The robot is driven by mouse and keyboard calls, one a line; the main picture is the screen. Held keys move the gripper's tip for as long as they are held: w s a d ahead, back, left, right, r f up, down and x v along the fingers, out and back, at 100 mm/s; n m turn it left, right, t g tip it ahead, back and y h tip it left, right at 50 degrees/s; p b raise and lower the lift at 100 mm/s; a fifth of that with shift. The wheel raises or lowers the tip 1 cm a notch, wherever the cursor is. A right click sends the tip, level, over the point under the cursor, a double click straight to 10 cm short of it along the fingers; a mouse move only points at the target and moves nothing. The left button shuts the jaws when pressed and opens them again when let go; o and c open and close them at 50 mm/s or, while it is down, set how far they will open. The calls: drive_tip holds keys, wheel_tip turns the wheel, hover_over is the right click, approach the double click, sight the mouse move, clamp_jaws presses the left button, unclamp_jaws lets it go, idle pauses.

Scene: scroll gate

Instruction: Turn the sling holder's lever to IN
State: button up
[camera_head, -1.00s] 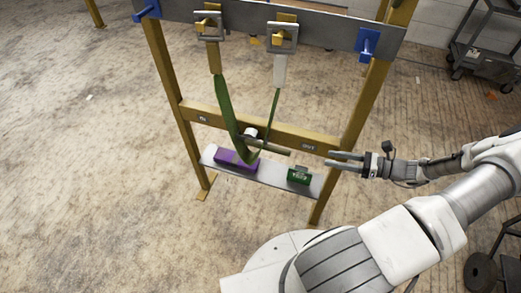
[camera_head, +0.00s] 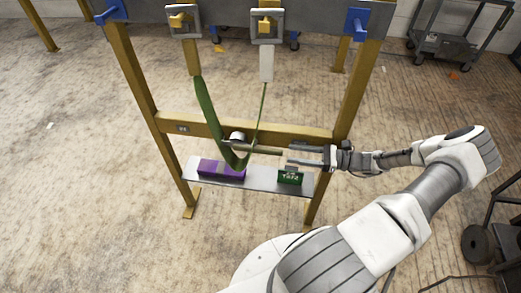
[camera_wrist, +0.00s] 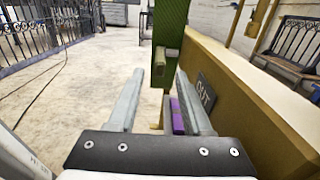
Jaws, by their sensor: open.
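The tan lever rod (camera_head: 264,150) juts right from a white round hub (camera_head: 237,136) on the gate's lower crossbar, pointing toward the OUT end. Its blunt end shows in the wrist view (camera_wrist: 174,57), just beyond my fingertips. The green sling (camera_head: 208,108) hangs in a loop from the two upper holders and passes by the lever; in the wrist view it is a green strip (camera_wrist: 169,25). My gripper (camera_head: 289,155) is open and empty, right of the lever's end, fingers pointing left. The OUT label (camera_wrist: 205,94) is beside the right finger.
A grey shelf (camera_head: 262,184) below carries a purple block (camera_head: 221,170) and a green box (camera_head: 290,177), the latter just under my gripper. The yellow crossbar (camera_wrist: 240,85) runs close on the right in the wrist view. The right post (camera_head: 350,100) stands near my wrist.

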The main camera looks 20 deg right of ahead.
drive_tip(key=b, duration=0.1)
approach(245, 148)
drive_tip(key=x, duration=0.3)
drive_tip(key=f+x, duration=0.1)
drive_tip(key=x, duration=0.1)
drive_tip(key=shift+w+d, duration=0.15)
drive_tip(key=shift+w, duration=0.2)
clamp_jaws()
idle(0.9)
